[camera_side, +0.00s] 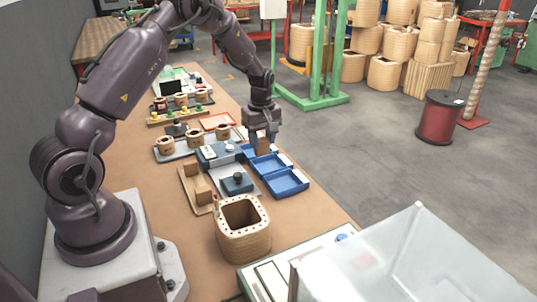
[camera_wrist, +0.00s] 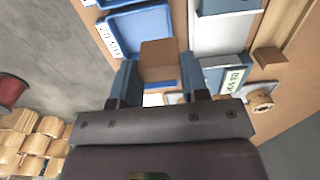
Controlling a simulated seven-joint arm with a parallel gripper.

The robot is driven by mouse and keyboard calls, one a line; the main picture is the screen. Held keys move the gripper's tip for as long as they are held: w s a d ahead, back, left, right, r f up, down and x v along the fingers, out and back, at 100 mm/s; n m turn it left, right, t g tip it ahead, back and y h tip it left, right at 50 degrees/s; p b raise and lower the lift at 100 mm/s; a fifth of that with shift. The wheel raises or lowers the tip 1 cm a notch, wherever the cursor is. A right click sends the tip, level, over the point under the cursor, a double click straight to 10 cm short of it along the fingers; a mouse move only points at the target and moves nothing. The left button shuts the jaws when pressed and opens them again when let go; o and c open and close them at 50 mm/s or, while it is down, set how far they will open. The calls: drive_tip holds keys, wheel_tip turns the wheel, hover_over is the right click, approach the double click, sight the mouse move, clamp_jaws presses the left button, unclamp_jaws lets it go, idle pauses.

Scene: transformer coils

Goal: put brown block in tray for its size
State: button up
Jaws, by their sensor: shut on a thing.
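My gripper (camera_side: 263,138) is shut on a brown block (camera_side: 263,149), which sits between its blue-grey fingertips. In the wrist view the block (camera_wrist: 158,54) shows between the two fingers (camera_wrist: 157,80). Blue trays stand in a row under and beside it: a near tray (camera_side: 286,182), a middle tray (camera_side: 268,163), and a far one partly hidden by the gripper and block. In the wrist view a blue tray (camera_wrist: 142,25) with a white label reading 20 MM lies just beyond the block. I cannot tell whether the block touches a tray.
A wooden holder (camera_side: 188,189) with brown blocks stands left of the trays. A grey-blue instrument box (camera_side: 222,152) and a small dark-blue device (camera_side: 237,182) are beside them. A large wooden coil (camera_side: 243,230) stands nearer. The trays lie near the table's right edge.

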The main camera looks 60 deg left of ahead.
drive_tip(key=w+f, duration=0.1)
drive_tip(key=w+a+f, duration=0.1)
drive_tip(key=f, duration=0.1)
drive_tip(key=shift+w+a+f, duration=0.2)
drive_tip(key=shift+w+f, duration=0.1)
drive_tip(key=shift+w+a+f, duration=0.1)
drive_tip(key=shift+w+f, duration=0.05)
drive_tip(key=shift+f, duration=1.5)
drive_tip(key=shift+f, duration=0.2)
drive_tip(key=o, duration=1)
drive_tip(key=shift+r, duration=0.1)
